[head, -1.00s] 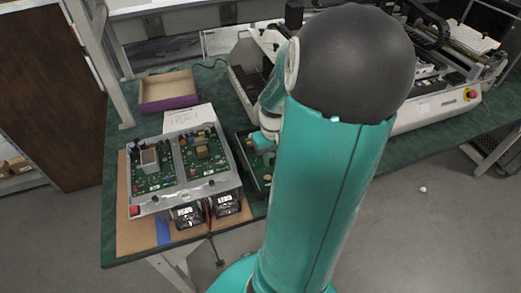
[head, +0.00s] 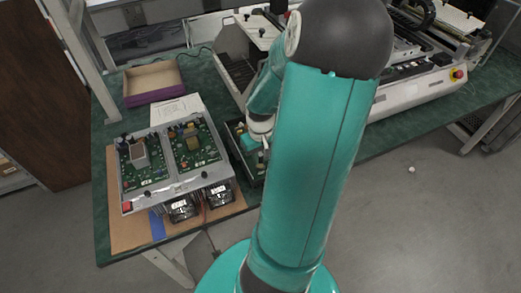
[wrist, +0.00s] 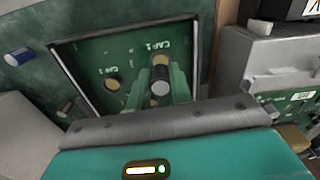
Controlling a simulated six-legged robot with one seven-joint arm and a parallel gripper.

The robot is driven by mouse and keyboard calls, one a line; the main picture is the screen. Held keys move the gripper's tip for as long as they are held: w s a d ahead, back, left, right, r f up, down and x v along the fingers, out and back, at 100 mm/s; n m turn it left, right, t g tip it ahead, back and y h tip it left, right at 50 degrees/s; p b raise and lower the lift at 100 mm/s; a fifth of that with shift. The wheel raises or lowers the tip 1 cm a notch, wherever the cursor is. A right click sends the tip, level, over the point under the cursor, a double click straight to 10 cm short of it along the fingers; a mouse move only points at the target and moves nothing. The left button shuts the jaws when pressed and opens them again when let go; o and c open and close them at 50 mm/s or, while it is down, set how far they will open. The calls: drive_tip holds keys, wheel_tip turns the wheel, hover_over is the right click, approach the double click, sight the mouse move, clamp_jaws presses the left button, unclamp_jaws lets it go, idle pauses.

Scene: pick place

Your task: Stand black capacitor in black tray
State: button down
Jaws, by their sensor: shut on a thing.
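The black tray shows in the wrist view as a dark frame (wrist: 81,82) around a green board with CAP 1 labels and round yellowish spots. In the head view the tray (head: 236,138) is partly hidden by my arm. My gripper (wrist: 160,88) is shut on the black capacitor (wrist: 160,74), which has a pale end facing the wrist camera. The capacitor appears upright over the right-hand yellowish spot (wrist: 161,60). I cannot tell whether its base touches the board. In the head view my gripper (head: 260,147) is over the tray, its fingertips mostly hidden.
A blue cylinder (wrist: 18,56) lies outside the tray, with a dark cylinder (wrist: 68,107) near the tray's lower left corner. A metal unit with circuit boards (head: 175,160) stands close left of the tray. An open box (head: 152,82) and paper (head: 178,109) lie behind.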

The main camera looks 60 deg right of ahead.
drive_tip(key=shift+f, duration=1.1)
idle(1.6)
drive_tip(key=c, duration=1.2)
unclamp_jaws()
drive_tip(key=c, duration=0.3)
drive_tip(key=shift+c, duration=0.2)
drive_tip(key=shift+r, duration=0.1)
drive_tip(key=shift+r, duration=3.4)
